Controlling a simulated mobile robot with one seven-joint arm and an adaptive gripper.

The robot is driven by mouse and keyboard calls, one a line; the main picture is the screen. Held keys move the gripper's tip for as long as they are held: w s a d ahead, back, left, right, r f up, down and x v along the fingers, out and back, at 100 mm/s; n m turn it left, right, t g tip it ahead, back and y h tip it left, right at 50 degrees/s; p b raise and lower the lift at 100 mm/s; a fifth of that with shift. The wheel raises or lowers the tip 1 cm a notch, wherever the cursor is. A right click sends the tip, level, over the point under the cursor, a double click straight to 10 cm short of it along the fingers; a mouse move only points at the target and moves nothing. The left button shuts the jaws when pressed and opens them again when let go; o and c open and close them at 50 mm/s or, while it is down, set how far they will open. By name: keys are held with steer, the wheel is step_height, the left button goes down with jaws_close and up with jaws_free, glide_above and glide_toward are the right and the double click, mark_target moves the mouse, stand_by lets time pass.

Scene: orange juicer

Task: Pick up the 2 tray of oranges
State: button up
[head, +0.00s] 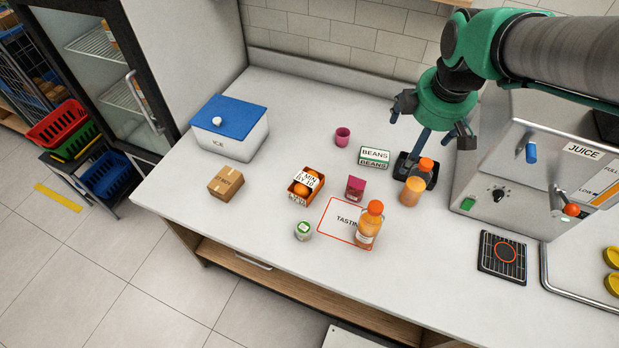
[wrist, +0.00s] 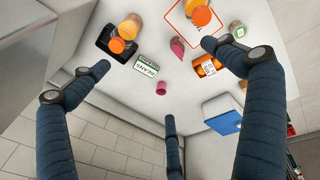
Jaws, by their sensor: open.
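One small orange tray (head: 306,186) holding oranges stands left of centre on the white counter, with a white card lettered in black over part of it. The tray also shows in the wrist view (wrist: 207,66), right of centre, beyond a fingertip. I see no second tray of oranges. My gripper (head: 430,135) hangs above the counter, right of and behind the tray, near the juicer. In the wrist view its dark fingers (wrist: 157,75) are spread wide with nothing between them. The gripper is open and apart from the tray.
A green-and-white BEANS box (head: 374,157), pink cup (head: 342,137), magenta box (head: 355,187), juice bottle (head: 368,225), TASTING mat (head: 332,231) and green-lidded jar (head: 303,230) stand around the tray. A cardboard box (head: 226,182) and blue-lidded ice box (head: 230,128) are left; the juicer (head: 530,165) is right.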

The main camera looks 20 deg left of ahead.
steer(key=w+a+f+n+p, duration=0.1)
steer(key=w+a+f+n, duration=0.3)
steer(key=a, duration=0.4)
steer(key=n+g+h+p, duration=0.1)
steer(key=n+g+p, duration=0.2)
steer(key=n, duration=1)
glide_above(302, 177)
step_height(302, 177, down, 17)
steer(key=shift+w, duration=0.1)
steer(key=shift+f+b, duration=0.9)
steer(key=shift+f, duration=3.35)
steer(key=shift+f, duration=0.1)
steer(key=shift+f+b, duration=0.7)
steer(key=shift+f, duration=1.8)
